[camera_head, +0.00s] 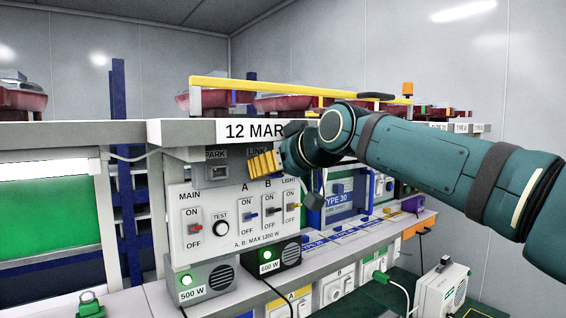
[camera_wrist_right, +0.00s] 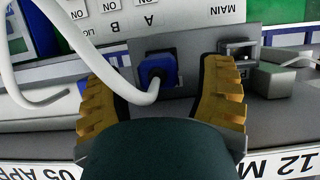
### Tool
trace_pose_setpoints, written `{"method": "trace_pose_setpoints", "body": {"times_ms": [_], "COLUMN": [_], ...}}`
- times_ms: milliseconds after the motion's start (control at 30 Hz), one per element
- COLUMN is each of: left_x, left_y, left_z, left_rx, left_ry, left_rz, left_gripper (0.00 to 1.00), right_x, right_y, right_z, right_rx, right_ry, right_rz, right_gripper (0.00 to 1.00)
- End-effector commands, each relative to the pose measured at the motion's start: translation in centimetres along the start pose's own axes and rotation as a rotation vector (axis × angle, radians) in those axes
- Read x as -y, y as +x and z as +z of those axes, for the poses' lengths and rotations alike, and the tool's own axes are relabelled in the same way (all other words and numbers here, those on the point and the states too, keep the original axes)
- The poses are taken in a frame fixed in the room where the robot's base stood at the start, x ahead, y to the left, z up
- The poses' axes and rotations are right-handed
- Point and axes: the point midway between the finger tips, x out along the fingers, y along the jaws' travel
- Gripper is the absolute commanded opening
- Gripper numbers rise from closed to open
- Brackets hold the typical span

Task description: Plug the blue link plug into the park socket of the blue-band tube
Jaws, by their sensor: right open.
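The blue link plug (camera_wrist_right: 157,70) sits at a socket on the grey panel in the right wrist view, with a white cable curving away from it. My right gripper (camera_wrist_right: 160,78) is open, with one yellow finger on each side of the plug; contact is not clear. In the head view my right gripper (camera_head: 264,163) is at the LINK label and hides the plug. The park socket (camera_head: 218,168) is under the PARK label, left of the gripper. It looks empty in the right wrist view (camera_wrist_right: 238,50). I cannot make out a blue-band tube. My left gripper is not in view.
The white switch panel (camera_head: 205,198) is just below the sockets. The shelf edge with the 12 MAR label (camera_head: 250,131) overhangs them. A 500 W box (camera_head: 205,281) and a 600 W box (camera_head: 280,257) stand below. The white cable (camera_wrist_right: 60,70) loops beside the left finger in the right wrist view.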

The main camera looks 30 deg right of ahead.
Motion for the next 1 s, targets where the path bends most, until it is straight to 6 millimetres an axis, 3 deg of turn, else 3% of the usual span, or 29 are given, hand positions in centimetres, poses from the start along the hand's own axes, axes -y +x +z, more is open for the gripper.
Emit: {"method": "trace_pose_setpoints", "body": {"times_ms": [267,400,467,667,700,767,1000], "left_x": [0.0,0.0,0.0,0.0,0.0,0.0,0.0], "left_y": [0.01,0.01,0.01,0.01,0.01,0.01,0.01], "left_z": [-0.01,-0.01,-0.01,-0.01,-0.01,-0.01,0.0], "left_rx": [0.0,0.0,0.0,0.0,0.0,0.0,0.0], "left_ry": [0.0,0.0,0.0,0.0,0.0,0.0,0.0], "left_rz": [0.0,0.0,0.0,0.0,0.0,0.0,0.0], "left_gripper": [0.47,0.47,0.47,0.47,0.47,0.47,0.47], "right_x": [-0.01,-0.01,-0.01,-0.01,-0.01,-0.01,-0.01], "right_y": [0.05,0.04,0.04,0.05,0.05,0.05,0.06], "right_z": [-0.01,-0.01,-0.01,0.0,0.0,0.0,0.0], "right_rx": [0.0,0.0,0.0,0.0,0.0,0.0,0.0], "right_ry": [0.0,0.0,0.0,0.0,0.0,0.0,0.0], "right_rz": [0.0,0.0,0.0,0.0,0.0,0.0,0.0], "right_gripper": [0.67,0.18,0.0,0.0,0.19,0.0,0.0]}}
